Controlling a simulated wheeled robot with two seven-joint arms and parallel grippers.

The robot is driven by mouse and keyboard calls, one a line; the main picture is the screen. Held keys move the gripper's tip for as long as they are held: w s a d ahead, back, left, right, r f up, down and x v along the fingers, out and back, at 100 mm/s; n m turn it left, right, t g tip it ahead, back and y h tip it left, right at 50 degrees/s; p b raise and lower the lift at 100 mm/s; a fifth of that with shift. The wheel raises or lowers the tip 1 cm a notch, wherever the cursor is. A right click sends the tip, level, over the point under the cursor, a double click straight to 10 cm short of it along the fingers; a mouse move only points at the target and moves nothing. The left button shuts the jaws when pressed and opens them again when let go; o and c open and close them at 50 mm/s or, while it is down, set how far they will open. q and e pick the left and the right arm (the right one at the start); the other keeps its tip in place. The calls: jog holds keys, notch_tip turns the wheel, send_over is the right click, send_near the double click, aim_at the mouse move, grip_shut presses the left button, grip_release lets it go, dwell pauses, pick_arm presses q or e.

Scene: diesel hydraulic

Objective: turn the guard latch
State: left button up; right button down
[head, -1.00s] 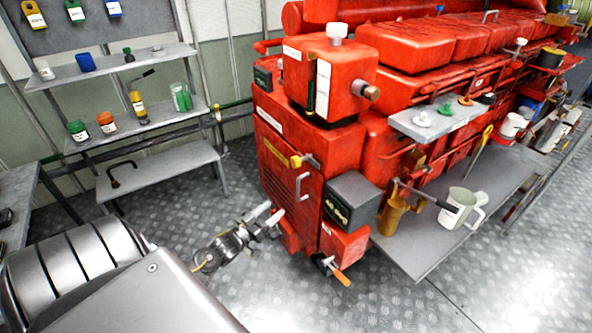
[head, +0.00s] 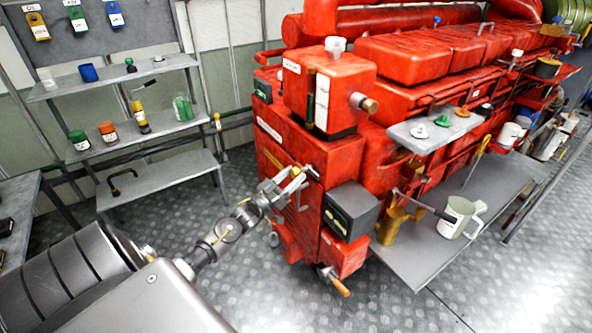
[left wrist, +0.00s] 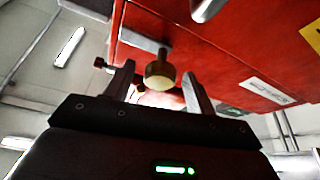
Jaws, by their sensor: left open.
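The guard latch (head: 296,171), with a yellow end, is on the red front panel of the machine (head: 335,160), now partly hidden by my left gripper. My left gripper (head: 286,183) is open and up close to the latch. In the left wrist view, a brass round knob (left wrist: 159,72), which seems to be part of the latch, shows between the two open fingers of the gripper (left wrist: 158,88). I cannot tell whether either finger touches it. My right gripper is not in view.
A bar handle (head: 301,196) is on the panel just below the latch. A dark grey box (head: 350,210) sticks out to the right, with an orange-handled lever (head: 340,287) below. Shelves with bottles (head: 135,137) stand at the left. The floor between is clear.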

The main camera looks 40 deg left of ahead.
pick_arm(q)
jog(key=shift+x, duration=0.95)
jog(key=c, duration=1)
jog(key=shift+o, duration=0.2)
